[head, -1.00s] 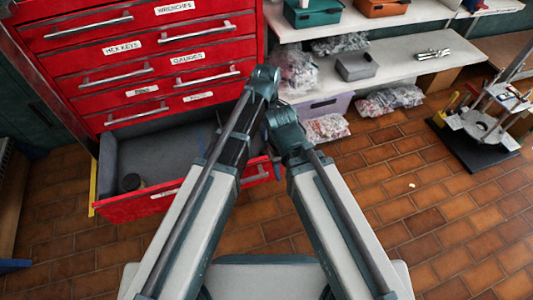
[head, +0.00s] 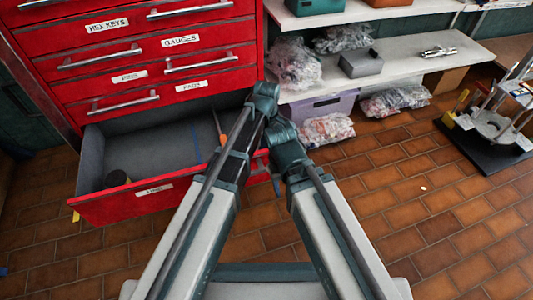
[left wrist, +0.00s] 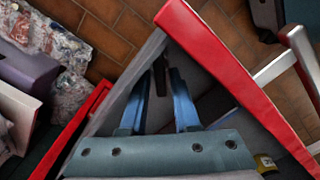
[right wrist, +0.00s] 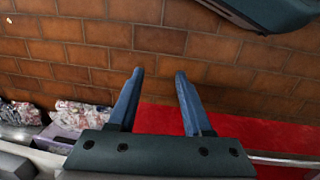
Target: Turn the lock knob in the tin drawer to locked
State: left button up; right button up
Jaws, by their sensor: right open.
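The open bottom drawer (head: 128,208) of the red cabinet has a grey lining and a front label too small to read surely. I cannot make out a lock knob in any view. My left gripper (left wrist: 164,72) is over the drawer interior, beside the red front wall, its fingers apart with a narrow gap; my arm hides it in the head view. My right gripper (right wrist: 160,72) is open and empty outside the drawer front, above the floor; part of it shows in the head view (head: 277,186).
An orange-handled tool (head: 221,135) lies in the drawer. Closed drawers (head: 130,60) rise above it. A white shelf (head: 400,68) with bagged goods and a lilac bin (head: 322,105) stands right. A dark-based stand (head: 490,140) is at far right.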

pick_arm(q)
jog(key=shift+f, duration=0.35)
pick_arm(e)
jog(key=shift+f, duration=0.3)
pick_arm(q)
grip_shut()
jog(key=m, duration=0.4)
jog(key=shift+w+d+m, duration=0.1)
jog(key=shift+m, duration=0.2)
jog(key=shift+d+m, duration=0.1)
jog(key=shift+m, duration=2)
jog(key=shift+w, duration=0.1)
